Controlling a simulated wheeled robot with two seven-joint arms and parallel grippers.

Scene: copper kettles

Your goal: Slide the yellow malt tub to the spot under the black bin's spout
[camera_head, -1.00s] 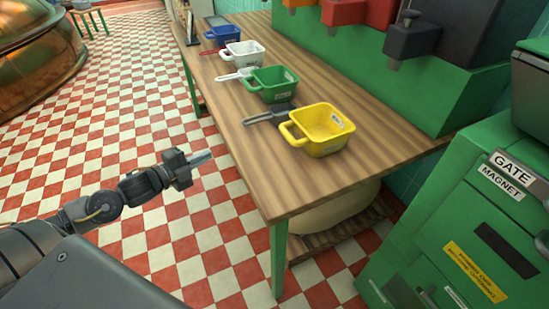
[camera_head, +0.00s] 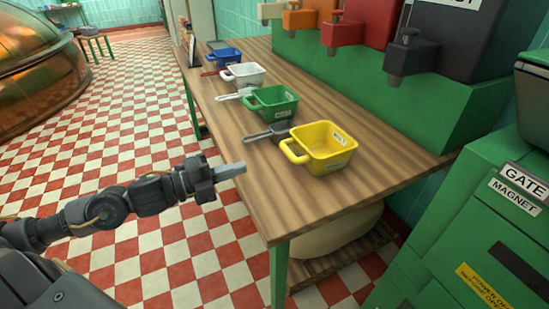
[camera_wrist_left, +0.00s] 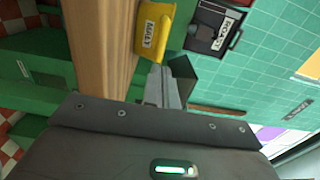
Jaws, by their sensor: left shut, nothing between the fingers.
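The yellow malt tub (camera_head: 328,160) stands upright on the wooden table, near its front end, with its handle toward the left. The black bin (camera_head: 455,40) is at the back right, and its spout (camera_head: 396,80) hangs above the table's rear part. The tub is in front of and to the left of that spout. My left gripper (camera_head: 240,169) is shut and empty, off the table's left edge and apart from the tub. In the left wrist view, the gripper (camera_wrist_left: 161,80) points toward the yellow tub (camera_wrist_left: 153,28) and the black bin (camera_wrist_left: 215,25). My right gripper is not in view.
The wooden table (camera_head: 330,204) also holds a green tub (camera_head: 272,102), a white tub (camera_head: 243,74) and a blue tub (camera_head: 222,56) with scoops. A grey scoop (camera_head: 266,132) lies beside the yellow tub. A green gate cabinet (camera_head: 470,220) stands at the right.

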